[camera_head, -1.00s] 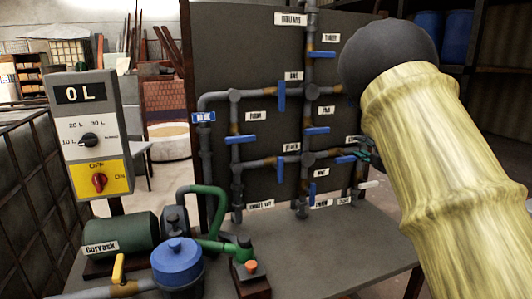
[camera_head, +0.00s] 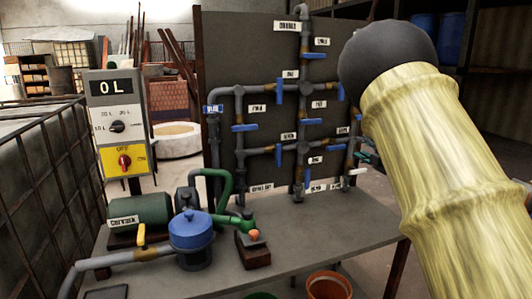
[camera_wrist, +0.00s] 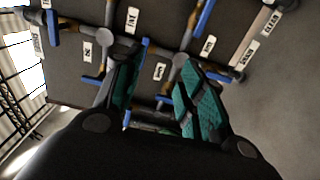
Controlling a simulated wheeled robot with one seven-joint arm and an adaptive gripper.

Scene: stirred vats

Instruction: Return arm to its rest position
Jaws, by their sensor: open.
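My arm fills the right side of the head view, and its dark rounded joint covers part of the pipe panel's right edge. In the wrist view my gripper (camera_wrist: 160,95) shows two teal-padded fingers set apart with nothing between them. The pipe panel (camera_wrist: 225,25) with blue valve handles and white labels lies beyond the fingers. In the head view only a small teal bit of my gripper (camera_head: 368,158) shows beside the panel's right edge; my arm hides the rest.
A bench (camera_head: 330,232) carries a green motor (camera_head: 140,211), a blue-lidded filter (camera_head: 191,230) and green piping. A control box (camera_head: 120,120) reading "0 L" stands at left, beside a metal cage (camera_head: 45,190). An orange bucket (camera_head: 328,286) sits below the bench's front edge.

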